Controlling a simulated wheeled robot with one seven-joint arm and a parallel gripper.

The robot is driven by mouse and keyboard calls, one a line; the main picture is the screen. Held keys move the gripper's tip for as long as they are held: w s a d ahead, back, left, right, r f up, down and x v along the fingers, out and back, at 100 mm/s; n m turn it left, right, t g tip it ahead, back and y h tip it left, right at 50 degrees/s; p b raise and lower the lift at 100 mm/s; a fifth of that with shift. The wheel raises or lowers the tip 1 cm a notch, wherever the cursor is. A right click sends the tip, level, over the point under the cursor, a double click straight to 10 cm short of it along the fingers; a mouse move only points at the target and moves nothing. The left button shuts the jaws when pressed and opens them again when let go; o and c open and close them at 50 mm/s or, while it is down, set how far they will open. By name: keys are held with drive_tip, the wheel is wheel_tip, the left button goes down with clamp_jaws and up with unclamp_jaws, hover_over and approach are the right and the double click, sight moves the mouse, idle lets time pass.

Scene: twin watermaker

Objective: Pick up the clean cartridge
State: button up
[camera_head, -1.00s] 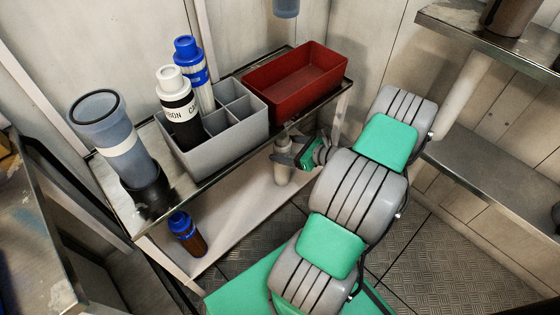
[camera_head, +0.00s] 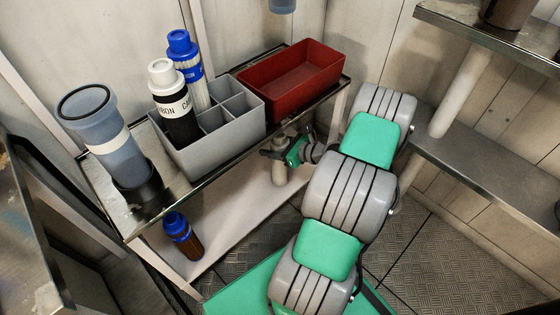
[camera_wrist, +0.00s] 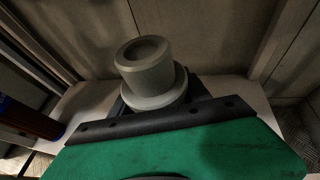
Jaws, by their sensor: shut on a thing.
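A pale grey-beige cylinder with a flanged, recessed top, seemingly the clean cartridge, stands upright over the lower shelf (camera_head: 279,174) below the table's front edge. In the wrist view this cartridge (camera_wrist: 146,62) rises just beyond the dark jaw edge. My gripper (camera_head: 280,154) is shut on it around its side. The wrist view shows the dark jaw bar and green gripper body (camera_wrist: 180,148) in front, hiding the cartridge's lower part. Whether its base touches the shelf cannot be told.
On the table above are a grey divided box (camera_head: 188,160) with a white-capped black cartridge (camera_head: 176,112) and a blue-capped one (camera_head: 188,60), a red bin (camera_head: 290,85) and a clear housing (camera_head: 105,135). A blue-capped brown bottle (camera_head: 184,238) stands on the lower shelf.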

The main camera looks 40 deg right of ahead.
clamp_jaws()
drive_tip(key=shift+r, duration=0.1)
idle(0.4)
